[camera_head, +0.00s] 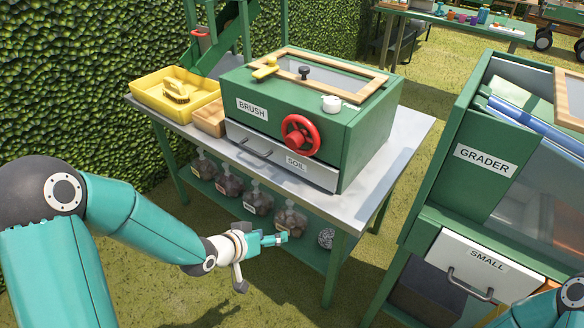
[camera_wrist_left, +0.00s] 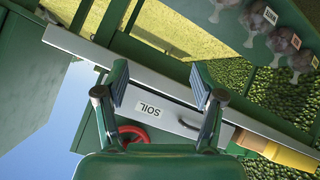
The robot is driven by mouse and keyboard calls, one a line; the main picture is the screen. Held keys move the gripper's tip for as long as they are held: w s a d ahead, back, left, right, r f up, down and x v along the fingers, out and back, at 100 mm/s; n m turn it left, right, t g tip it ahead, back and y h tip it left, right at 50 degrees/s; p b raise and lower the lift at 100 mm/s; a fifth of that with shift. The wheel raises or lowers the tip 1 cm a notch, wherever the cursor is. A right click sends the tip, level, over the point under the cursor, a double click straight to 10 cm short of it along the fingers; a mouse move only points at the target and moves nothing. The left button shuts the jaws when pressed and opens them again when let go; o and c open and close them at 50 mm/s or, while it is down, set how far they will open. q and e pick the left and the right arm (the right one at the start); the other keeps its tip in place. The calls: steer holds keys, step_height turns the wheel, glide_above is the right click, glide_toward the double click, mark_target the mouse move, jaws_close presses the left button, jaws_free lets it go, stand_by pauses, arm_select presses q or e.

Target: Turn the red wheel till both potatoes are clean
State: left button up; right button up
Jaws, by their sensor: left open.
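The red wheel (camera_head: 300,135) is on the front of the green brush box (camera_head: 362,150), which stands on a grey-topped table. A window in a wooden frame is set in the lid of the box; I cannot make out any potatoes through it. My left gripper (camera_head: 270,239) is open and empty, in front of the table and lower than the wheel. In the left wrist view the gripper (camera_wrist_left: 162,88) shows its two fingers spread apart, with the SOIL drawer (camera_wrist_left: 172,117) beyond them and part of the red wheel (camera_wrist_left: 133,134) behind the left finger. My right gripper is not in view.
A yellow tray (camera_head: 147,96) with a brush stands at the table's left end. Bags (camera_head: 228,186) of potato-like things sit on the lower shelf. The green grader (camera_head: 440,208) stands at the right, with a gap between it and the table. A hedge rises behind.

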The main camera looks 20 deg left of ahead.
arm_select(q)
steer(key=w+a+r+m+t+b, duration=0.25)
steer(key=a+r+t+b, duration=0.2)
steer(key=r, duration=0.35)
steer(key=m+t+h+b, duration=0.2)
steer(key=h+b, duration=0.1)
steer(key=b, duration=0.2)
glide_toward(290, 145)
steer(key=x, duration=1)
steer(key=shift+w+d+b, duration=0.1)
steer(key=shift+w+b, duration=0.1)
steer(key=shift+b, duration=0.2)
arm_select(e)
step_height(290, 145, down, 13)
arm_select(q)
steer(key=shift+c, duration=0.3)
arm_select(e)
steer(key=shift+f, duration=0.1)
arm_select(q)
steer(key=c, duration=1.1)
